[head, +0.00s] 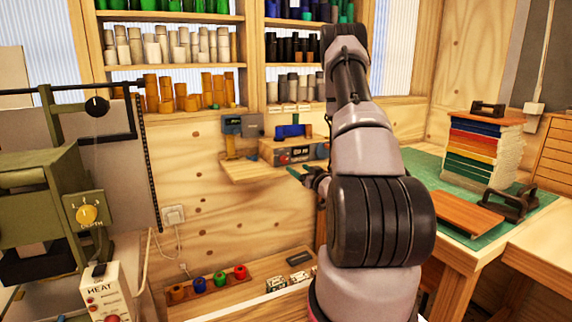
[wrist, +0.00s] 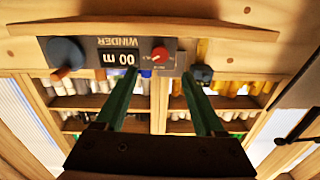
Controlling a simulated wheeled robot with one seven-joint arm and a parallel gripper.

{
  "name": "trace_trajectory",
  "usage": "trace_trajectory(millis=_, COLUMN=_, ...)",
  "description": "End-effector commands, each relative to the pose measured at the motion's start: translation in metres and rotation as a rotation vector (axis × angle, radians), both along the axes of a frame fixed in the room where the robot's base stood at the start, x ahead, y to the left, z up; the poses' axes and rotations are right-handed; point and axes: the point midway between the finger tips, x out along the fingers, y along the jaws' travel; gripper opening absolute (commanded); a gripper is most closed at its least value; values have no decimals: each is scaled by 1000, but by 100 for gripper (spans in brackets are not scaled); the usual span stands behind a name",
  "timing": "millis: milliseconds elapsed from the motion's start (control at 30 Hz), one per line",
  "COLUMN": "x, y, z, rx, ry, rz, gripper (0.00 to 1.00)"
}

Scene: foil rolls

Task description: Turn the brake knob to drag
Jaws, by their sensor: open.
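The winder (wrist: 125,52) appears upside down in the wrist view, with a "00 m" display and a blue round part with an orange handle. A red knob (wrist: 160,54) with a pale pointer mark sits on its dark face. I take it as the brake knob; its setting labels are too small to read. In the head view the winder (head: 303,154) sits on a wall shelf, and the red knob (head: 283,159) shows at its left. My gripper (wrist: 163,73) is open and empty. Its green fingers point toward the winder, with the knob between their tips in the picture; no contact is visible.
A wooden shelf (head: 252,171) carries a grey device (head: 242,125) left of the winder. Shelves of foil rolls (head: 180,47) line the wall above. A green machine (head: 40,190) stands at left. A bench with stacked coloured sheets (head: 475,150) is at right.

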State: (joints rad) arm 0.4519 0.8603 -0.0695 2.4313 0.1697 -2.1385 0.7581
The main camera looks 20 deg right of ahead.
Motion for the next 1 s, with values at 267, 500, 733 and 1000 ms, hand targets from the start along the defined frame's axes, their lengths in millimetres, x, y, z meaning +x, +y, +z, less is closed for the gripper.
trace_trajectory(millis=267, x=53, y=5, z=1, rx=-4, ry=-2, rz=4, gripper=71)
trace_trajectory(millis=500, x=88, y=7, z=1, rx=-3, ry=-1, rz=2, gripper=71)
trace_trajectory(millis=733, x=98, y=7, z=1, rx=-2, ry=-1, rz=0, gripper=71)
trace_trajectory(millis=1000, x=98, y=7, z=1, rx=-1, ry=0, rz=0, gripper=44)
